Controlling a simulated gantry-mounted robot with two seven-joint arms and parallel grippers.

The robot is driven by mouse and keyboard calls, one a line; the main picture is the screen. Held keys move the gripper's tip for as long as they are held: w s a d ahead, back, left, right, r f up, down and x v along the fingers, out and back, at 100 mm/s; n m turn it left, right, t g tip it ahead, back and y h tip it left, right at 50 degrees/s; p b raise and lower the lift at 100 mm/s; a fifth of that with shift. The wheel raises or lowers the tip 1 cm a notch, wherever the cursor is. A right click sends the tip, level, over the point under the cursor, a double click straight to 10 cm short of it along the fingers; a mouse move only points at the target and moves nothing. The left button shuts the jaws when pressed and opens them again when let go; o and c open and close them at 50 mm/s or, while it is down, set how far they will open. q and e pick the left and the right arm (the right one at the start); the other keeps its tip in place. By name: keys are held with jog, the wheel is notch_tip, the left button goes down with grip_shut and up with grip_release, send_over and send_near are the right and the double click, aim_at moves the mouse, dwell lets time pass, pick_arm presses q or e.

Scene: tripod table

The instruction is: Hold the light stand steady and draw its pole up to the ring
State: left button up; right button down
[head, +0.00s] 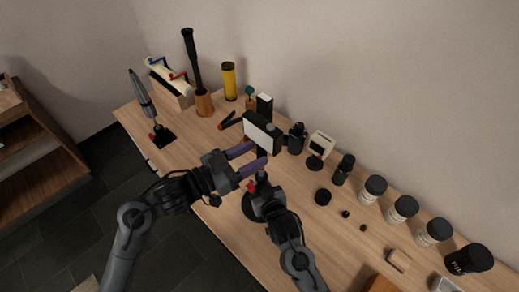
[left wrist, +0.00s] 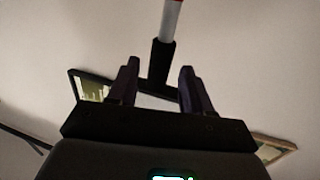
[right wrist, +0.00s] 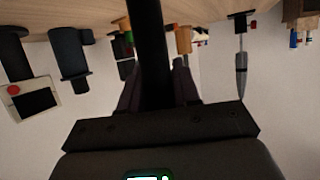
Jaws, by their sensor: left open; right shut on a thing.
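The light stand has a pale lamp panel (head: 262,136) in a black housing at its top and a dark round base (head: 249,207) on the table. My left gripper (head: 248,159) is open, its purple fingers just below the panel. In the left wrist view, a black sleeve (left wrist: 161,62) shows between its spread fingers, with a silver pole (left wrist: 171,18) and a red ring (left wrist: 175,1) at the picture's top edge. My right gripper (head: 261,187) is shut on the stand's black lower tube (right wrist: 146,25), seen between its fingers in the right wrist view. My arms hide much of the tube in the head view.
Behind the stand are a black camera-like item (head: 296,138) and a cream boxy device (head: 321,144). Several black-lidded jars (head: 403,209) line the right side. A pen-like tool (head: 141,92) stands at left. The wooden tabletop (head: 185,150) has free room left of the stand.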

pick_arm(q)
jog(key=v, duration=0.8)
jog(key=shift+s+a, duration=0.25)
jog(key=shift+a, duration=0.05)
pick_arm(e)
jog(key=c, duration=0.7)
grip_release()
jog(key=shift+c, duration=0.2)
jog(key=shift+s, duration=0.1)
